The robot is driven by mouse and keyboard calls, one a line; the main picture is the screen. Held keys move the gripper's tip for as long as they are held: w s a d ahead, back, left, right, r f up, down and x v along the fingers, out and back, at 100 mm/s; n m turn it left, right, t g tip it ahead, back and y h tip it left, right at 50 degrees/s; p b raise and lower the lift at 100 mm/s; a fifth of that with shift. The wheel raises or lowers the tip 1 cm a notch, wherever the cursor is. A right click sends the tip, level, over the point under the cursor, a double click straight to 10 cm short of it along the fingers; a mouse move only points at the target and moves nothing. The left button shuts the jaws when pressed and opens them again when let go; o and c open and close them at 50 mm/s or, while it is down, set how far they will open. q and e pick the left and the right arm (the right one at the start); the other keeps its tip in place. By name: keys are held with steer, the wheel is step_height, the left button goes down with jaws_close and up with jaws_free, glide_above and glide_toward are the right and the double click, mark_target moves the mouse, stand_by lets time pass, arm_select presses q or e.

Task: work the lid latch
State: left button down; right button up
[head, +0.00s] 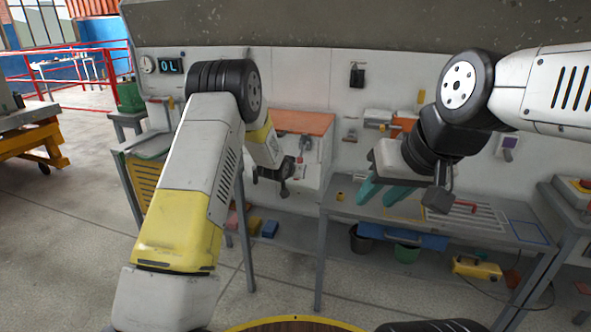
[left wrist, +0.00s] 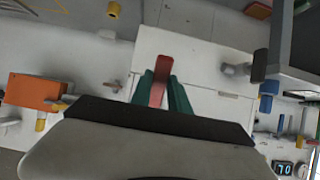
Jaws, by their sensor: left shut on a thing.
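A red latch lever (left wrist: 161,80) stands between the teal fingers of my left gripper (left wrist: 163,86) in the left wrist view. The fingers are shut on it, one on each side. Behind it is the white panel box front (left wrist: 200,58). In the head view the white box (head: 312,172) with an orange top (head: 303,122) sits against the wall, and my left gripper (head: 285,178) is at its front; its fingertips are hard to make out there. My right gripper (head: 376,195) is open and empty, with its teal fingers apart, above the workbench.
A grey workbench (head: 345,208) stands below and right, with a blue tray edge (head: 400,237) under it. A red rail and yellow cart (head: 35,140) are far left. The floor at left is clear.

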arm_select(q)
steer(key=f+t, duration=0.1)
steer(key=w+f, duration=0.1)
steer(key=f+t, duration=0.1)
steer(key=shift+w+d+t+h, duration=0.2)
steer(key=shift+w+t+h, duration=0.1)
steer(key=shift+h, duration=0.1)
steer(key=w+t, duration=0.1)
steer(key=w+f+t, duration=0.1)
steer(key=w+d+t+h, duration=0.1)
steer(key=t, duration=0.1)
steer(key=shift+w+f, duration=0.2)
steer(key=shift+f, duration=0.2)
steer(key=c, duration=1.2)
jaws_free()
steer(key=shift+w+d, duration=0.1)
steer(key=shift+c, duration=0.2)
